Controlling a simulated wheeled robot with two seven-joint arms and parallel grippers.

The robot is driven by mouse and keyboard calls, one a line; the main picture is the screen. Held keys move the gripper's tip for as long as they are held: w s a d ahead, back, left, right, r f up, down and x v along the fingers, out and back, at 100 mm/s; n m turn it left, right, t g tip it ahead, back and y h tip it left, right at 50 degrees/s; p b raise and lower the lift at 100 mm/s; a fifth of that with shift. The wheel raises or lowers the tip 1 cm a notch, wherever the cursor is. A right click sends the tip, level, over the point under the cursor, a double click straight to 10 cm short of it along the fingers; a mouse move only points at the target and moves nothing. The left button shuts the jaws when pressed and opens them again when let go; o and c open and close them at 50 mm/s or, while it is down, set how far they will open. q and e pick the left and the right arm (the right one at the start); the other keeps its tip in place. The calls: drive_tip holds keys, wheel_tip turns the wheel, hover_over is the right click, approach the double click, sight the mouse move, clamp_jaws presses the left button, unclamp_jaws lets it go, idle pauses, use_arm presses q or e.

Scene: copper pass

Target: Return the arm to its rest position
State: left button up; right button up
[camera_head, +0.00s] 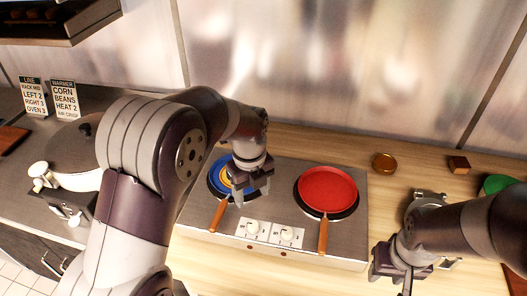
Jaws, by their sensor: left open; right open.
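My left arm reaches in from the left and crosses the view. My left gripper (246,186) is open and points down over the left pan (213,185), which has blue and yellow rings inside and partly hides behind the gripper. I cannot tell whether the fingers touch the pan. My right gripper (392,276) is open at the lower right, in front of the stove's right front corner. It appears empty.
A two-burner stove (274,203) with two knobs bears both pans. A red pan (328,190) sits on its right side. A copper-coloured dish (384,163), a brown block (459,164) and a green round item (498,184) stand right. Two signs (66,99) stand left.

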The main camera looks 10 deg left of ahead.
use_arm(q)
drive_tip(key=s+a+f+n, duration=0.1)
drive_tip(key=s+a+n, duration=0.1)
drive_tip(key=s+n, duration=0.5)
drive_tip(key=s+a+f+n+t, duration=0.1)
drive_tip(key=s+a+n, duration=0.2)
drive_tip(key=n, duration=1.7)
drive_tip(key=s+b, duration=0.1)
drive_tip(key=s, duration=0.3)
drive_tip(key=shift+s+a+f, duration=0.15)
drive_tip(key=shift+a+f, duration=0.2)
drive_tip(key=shift+f, duration=0.05)
